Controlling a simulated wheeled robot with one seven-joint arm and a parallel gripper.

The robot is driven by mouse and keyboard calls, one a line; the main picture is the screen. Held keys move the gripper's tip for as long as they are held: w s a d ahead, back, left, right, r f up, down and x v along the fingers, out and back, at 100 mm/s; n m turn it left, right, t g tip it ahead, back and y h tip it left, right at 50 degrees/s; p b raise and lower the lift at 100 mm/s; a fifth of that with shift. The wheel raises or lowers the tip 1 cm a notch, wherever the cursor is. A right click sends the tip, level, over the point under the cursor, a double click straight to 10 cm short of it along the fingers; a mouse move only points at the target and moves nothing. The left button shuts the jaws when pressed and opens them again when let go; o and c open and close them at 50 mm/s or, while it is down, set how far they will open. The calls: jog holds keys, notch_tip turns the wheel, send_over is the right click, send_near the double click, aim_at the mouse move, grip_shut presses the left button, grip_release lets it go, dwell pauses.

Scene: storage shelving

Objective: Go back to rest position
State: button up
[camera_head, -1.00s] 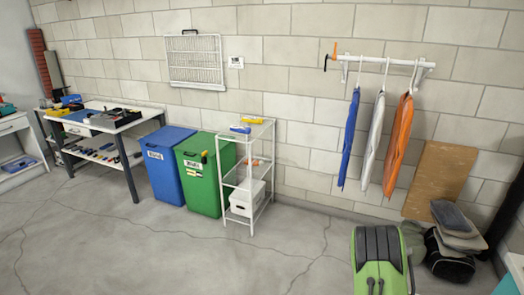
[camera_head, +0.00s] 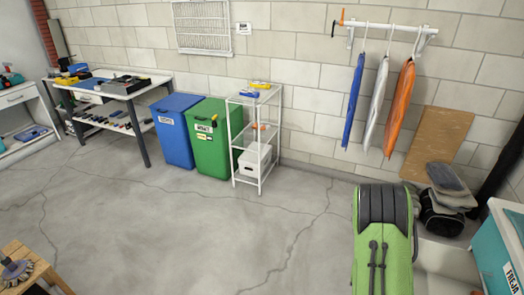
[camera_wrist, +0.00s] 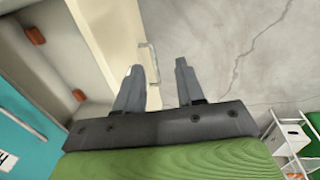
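My gripper (camera_wrist: 159,68) shows in the wrist view with its two grey fingers apart and nothing between them. A pale frame with a thin handle-like bar and bare grey floor lie beyond the fingers. In the head view my green and black arm (camera_head: 384,240) stands upright at the lower right. My gripper's fingers cannot be made out in the head view.
A white shelf rack (camera_head: 233,140) stands by green (camera_head: 210,155) and blue (camera_head: 174,140) bins at the wall. A workbench (camera_head: 150,82) is at left, a wooden stool (camera_head: 38,268) at lower left, a teal cabinet (camera_head: 494,250) at right. The middle floor is clear.

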jog(key=a+r+n+t+p, duration=0.1)
jog(key=a+r, duration=0.2)
jog(key=r, duration=0.5)
jog(key=a+r+t+y+p, duration=0.1)
jog(key=a+r, duration=0.3)
jog(key=r, duration=0.4)
jog(key=a+r+n+t+p, duration=0.1)
jog(key=a+r, duration=0.2)
jog(key=r, duration=0.5)
jog(key=s+a+r+n+t+p, duration=0.1)
jog(key=s+a+r+p, duration=0.1)
jog(key=s+a+r, duration=0.2)
jog(key=s+a+r+n+t+p, duration=0.2)
jog(key=s+a+r, duration=0.2)
jog(key=s+r, duration=0.7)
jog(key=shift+s+a+r+y, duration=0.3)
jog(key=shift+s+y, duration=0.1)
jog(key=shift+s, duration=0.85)
